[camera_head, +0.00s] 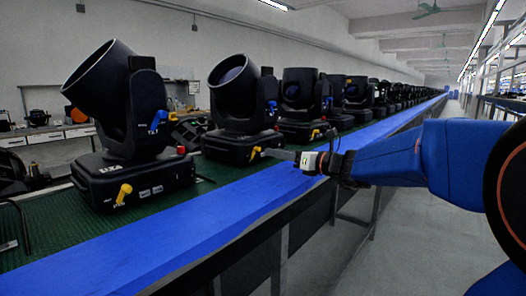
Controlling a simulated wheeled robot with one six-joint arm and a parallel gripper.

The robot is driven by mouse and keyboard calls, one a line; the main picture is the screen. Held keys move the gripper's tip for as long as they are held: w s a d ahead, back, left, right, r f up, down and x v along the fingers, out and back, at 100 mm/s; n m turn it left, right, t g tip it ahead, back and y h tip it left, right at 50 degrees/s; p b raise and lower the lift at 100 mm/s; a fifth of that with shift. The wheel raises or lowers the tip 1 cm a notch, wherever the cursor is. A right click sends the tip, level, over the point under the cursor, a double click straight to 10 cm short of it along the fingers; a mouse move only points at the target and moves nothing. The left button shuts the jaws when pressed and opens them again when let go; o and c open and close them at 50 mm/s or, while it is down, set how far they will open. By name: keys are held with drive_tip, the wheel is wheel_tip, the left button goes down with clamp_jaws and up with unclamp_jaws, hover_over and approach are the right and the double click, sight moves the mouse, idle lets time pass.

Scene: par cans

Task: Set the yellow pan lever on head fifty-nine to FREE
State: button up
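A row of black moving heads stands on the green bench. The nearest head (130,130) has a yellow lever (124,194) low on its base, tilted. The second head (240,100) has a yellow lever (255,152) on the near right side of its base. The third head (302,98) has a smaller yellow lever (315,133). I cannot read which head is fifty-nine, nor any FREE marking. My gripper (272,153) points left, its slim tip close to the second head's yellow lever. Contact and finger opening are too small to tell.
A blue strip (190,225) runs along the bench's near edge, beneath my gripper. Green matting (50,240) lies under the heads. More heads recede toward the back. Blue levers (158,120) show on the yokes. The aisle floor (395,240) on the right is clear.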

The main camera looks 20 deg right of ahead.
sight(260, 149)
drive_tip(key=x, duration=0.6)
drive_tip(key=shift+w+a, duration=0.15)
clamp_jaws()
